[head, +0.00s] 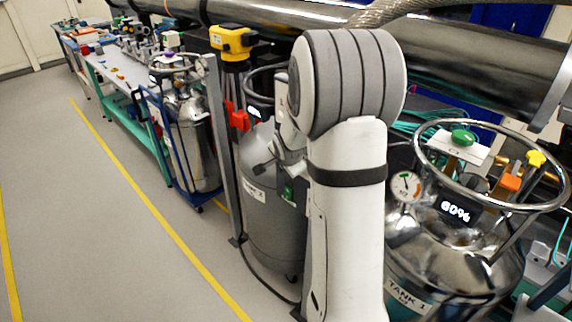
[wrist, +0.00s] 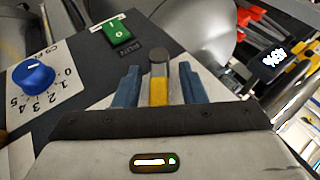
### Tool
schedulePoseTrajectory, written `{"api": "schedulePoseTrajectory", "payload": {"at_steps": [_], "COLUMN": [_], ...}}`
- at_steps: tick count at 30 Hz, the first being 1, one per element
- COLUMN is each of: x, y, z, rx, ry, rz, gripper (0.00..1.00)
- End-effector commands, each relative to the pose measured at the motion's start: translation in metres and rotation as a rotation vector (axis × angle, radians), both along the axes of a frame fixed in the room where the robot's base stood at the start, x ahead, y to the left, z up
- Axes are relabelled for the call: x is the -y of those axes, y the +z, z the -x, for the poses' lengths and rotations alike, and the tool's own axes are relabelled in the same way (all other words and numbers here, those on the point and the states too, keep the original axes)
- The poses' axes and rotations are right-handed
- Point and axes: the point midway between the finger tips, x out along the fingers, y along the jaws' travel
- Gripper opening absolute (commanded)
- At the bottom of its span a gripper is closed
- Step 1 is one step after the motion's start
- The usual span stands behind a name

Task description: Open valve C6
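In the wrist view a blue round knob (wrist: 34,76) sits on a white dial plate numbered from 0 to 5. The lettering beside it is partly cut off, so I cannot confirm that it reads C6. My gripper (wrist: 159,82) has two blue fingers standing apart, so it is open. A dark round-tipped grey stem (wrist: 158,60) with a yellow lower part shows between the fingers; I see no clear contact. The knob lies left of the fingers, apart from them. In the head view my gripper (head: 264,168) is at the grey tank 2 (head: 262,232), partly hidden by my arm.
A green switch (wrist: 118,33) is on the same dark panel. A shiny tank 1 (head: 440,270) with a ring handle and 60% display stands right of my arm. A yellow instrument (head: 232,41) stands behind. The floor (head: 90,220) at left is clear.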

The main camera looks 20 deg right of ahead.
Motion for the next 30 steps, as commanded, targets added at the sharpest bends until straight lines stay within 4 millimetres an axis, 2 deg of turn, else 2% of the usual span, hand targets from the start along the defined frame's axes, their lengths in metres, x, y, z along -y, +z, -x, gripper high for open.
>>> {"api": "schedulePoseTrajectory", "payload": {"at_steps": [5,16,21,29,30], "x": [-0.002,-0.012,-0.014,-0.014,-0.014], "y": [0.013,0.053,0.060,0.061,0.061], "z": [0.008,0.040,0.046,0.046,0.046], "rx": [0.002,0.004,0.001,0.000,0.000], "ry": [-0.002,-0.001,0.000,0.001,0.001], "rz": [0.000,0.001,0.000,-0.001,-0.001], "gripper": [0.37,0.37,0.37,0.37,0.35]}}
